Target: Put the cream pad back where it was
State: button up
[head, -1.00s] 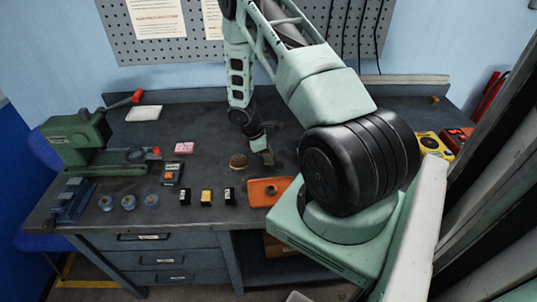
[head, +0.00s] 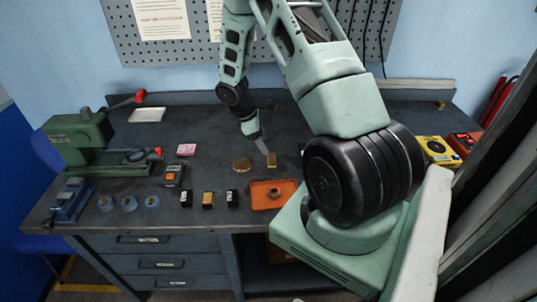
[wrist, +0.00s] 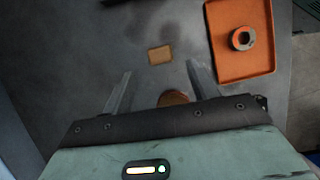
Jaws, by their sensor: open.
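A small tan, block-like piece (head: 271,160), the likeliest cream pad, stands on the dark bench top between a round brown disc (head: 241,162) and the orange tray (head: 287,203). The wrist view shows it as a tan rectangle (wrist: 160,54) lying beyond my fingertips, apart from them. My gripper (head: 260,146) is above and beside it, pointing down. In the wrist view my gripper (wrist: 158,72) is open, with nothing between its fingers. The brown disc (wrist: 172,98) is partly hidden behind the gripper body.
The orange tray holds a small round part (head: 274,192). Several small blocks and blue-rimmed discs line the front edge. A pink block (head: 186,150), a small meter (head: 173,175), a pale shallow tray (head: 146,115) and a green machine (head: 80,140) are left. Bare bench lies behind the disc.

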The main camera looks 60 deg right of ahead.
jog(key=w+a+r+t, duration=0.1)
jog(key=a+r, duration=0.3)
jog(key=a, duration=0.4)
jog(key=a+r+y, duration=0.1)
jog(key=a+r, duration=0.3)
jog(key=a, duration=0.4)
jog(key=w+a+r+t, duration=0.1)
jog(key=a+r, duration=0.4)
jog(key=a, duration=0.3)
jog(key=s+a+r+y, duration=0.1)
jog(key=s+a+r, duration=0.2)
jog(key=s+a, duration=0.6)
jog(key=s+a+r+t+y, duration=0.1)
jog(key=s+a+r, duration=0.2)
jog(key=s+a, duration=0.7)
jog(key=shift+s+r+t+b, duration=0.3)
jog(key=shift+s+r+b, duration=0.05)
jog(key=shift+a, duration=0.15)
notch_tip(320, 180, down, 5)
jog(key=b, duration=0.5)
jog(key=shift+f, duration=0.1)
